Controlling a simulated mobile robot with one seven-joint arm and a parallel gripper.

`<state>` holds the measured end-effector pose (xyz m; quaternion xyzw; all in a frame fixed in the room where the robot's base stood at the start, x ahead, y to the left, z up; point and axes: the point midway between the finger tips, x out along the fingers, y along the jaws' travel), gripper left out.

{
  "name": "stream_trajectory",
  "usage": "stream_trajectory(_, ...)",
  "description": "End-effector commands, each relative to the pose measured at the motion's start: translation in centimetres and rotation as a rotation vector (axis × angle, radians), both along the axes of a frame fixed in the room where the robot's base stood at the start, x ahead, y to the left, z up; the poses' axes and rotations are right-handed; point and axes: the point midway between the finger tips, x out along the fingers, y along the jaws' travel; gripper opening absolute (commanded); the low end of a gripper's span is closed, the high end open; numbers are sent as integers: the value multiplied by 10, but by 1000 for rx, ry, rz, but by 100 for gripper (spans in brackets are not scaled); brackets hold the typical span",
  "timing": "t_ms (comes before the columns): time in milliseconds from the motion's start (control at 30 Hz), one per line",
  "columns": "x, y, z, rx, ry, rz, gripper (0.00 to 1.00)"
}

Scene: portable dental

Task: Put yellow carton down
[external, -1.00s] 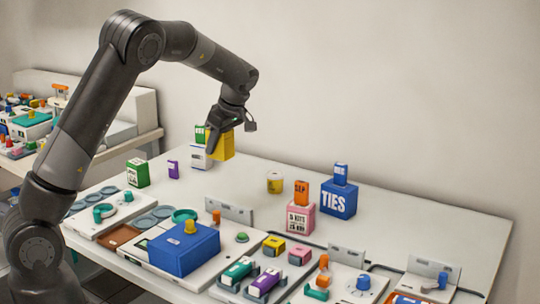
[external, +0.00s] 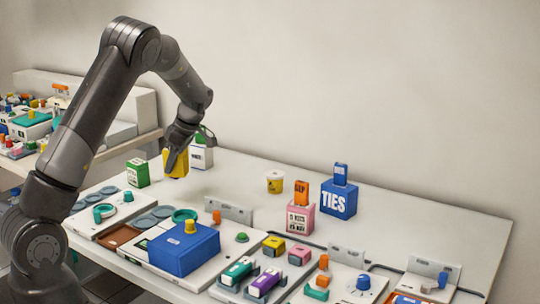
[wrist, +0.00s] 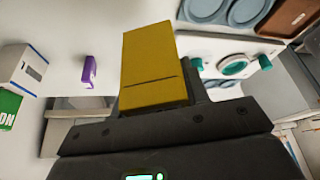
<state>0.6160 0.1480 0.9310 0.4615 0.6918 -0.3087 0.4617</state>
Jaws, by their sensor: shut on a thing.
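The yellow carton (external: 176,163) is held in my gripper (external: 179,147), which is shut on it near the back left of the white table. In the external view the carton hangs in front of the white carton, just right of the green carton. In the wrist view the yellow carton (wrist: 154,66) stands out from the dark gripper body (wrist: 165,130). The external view does not clearly show whether the carton's bottom touches the table.
Round blue-grey dishes (external: 147,219) lie in front. The table's middle (external: 238,180) is clear.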

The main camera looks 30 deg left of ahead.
Motion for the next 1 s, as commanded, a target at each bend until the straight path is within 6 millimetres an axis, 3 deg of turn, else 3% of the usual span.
stream_trajectory(200,10,50,-31,1,1,4,18)
stream_trajectory(367,15,72,-44,0,0,0,18)
stream_trajectory(567,16,78,-53,0,1,-2,18)
stream_trajectory(800,16,77,-86,0,1,-3,18)
stream_trajectory(1000,16,77,-87,0,0,-2,18)
